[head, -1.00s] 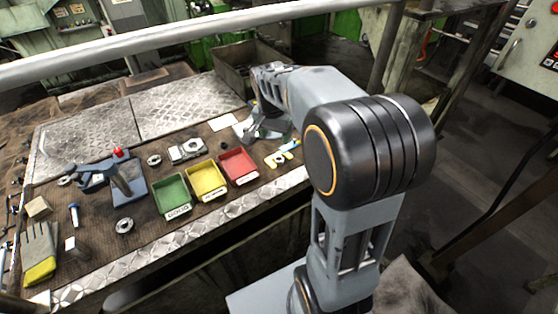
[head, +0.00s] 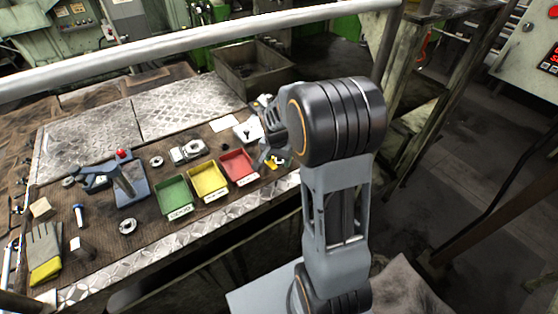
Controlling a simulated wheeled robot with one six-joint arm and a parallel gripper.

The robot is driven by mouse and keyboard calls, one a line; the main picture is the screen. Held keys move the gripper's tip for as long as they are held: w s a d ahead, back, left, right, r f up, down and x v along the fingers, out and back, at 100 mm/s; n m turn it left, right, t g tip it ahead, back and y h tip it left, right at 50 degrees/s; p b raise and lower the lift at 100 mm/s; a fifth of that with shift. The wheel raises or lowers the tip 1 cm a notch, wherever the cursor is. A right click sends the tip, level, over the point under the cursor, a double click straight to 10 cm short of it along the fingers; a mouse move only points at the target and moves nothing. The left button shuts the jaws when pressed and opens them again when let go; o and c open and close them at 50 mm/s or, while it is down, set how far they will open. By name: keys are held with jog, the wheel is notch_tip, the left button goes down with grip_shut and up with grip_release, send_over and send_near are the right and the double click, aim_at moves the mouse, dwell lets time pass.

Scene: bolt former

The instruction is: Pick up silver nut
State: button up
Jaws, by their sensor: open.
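Several silver ring-shaped pieces lie on the brown bench mat, and I cannot tell for sure which is the silver nut. One silver ring (head: 128,226) lies near the front edge, left of the green bin. A smaller silver ring (head: 156,161) lies behind the bins, and another (head: 68,182) is at the left beside the blue tool. My gripper (head: 266,154) is open at the right end of the bench, just right of the red bin. It is partly hidden by my arm, and I see nothing held in it.
Green (head: 175,196), yellow (head: 208,181) and red (head: 239,167) bins stand in a row at the front. A blue tool with a red knob (head: 121,155), a bolt (head: 79,215) and a glove (head: 44,252) are left. A grey railing (head: 200,50) crosses above the bench.

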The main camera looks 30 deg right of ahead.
jog(key=shift+s+f, duration=0.2)
jog(key=shift+f, duration=0.15)
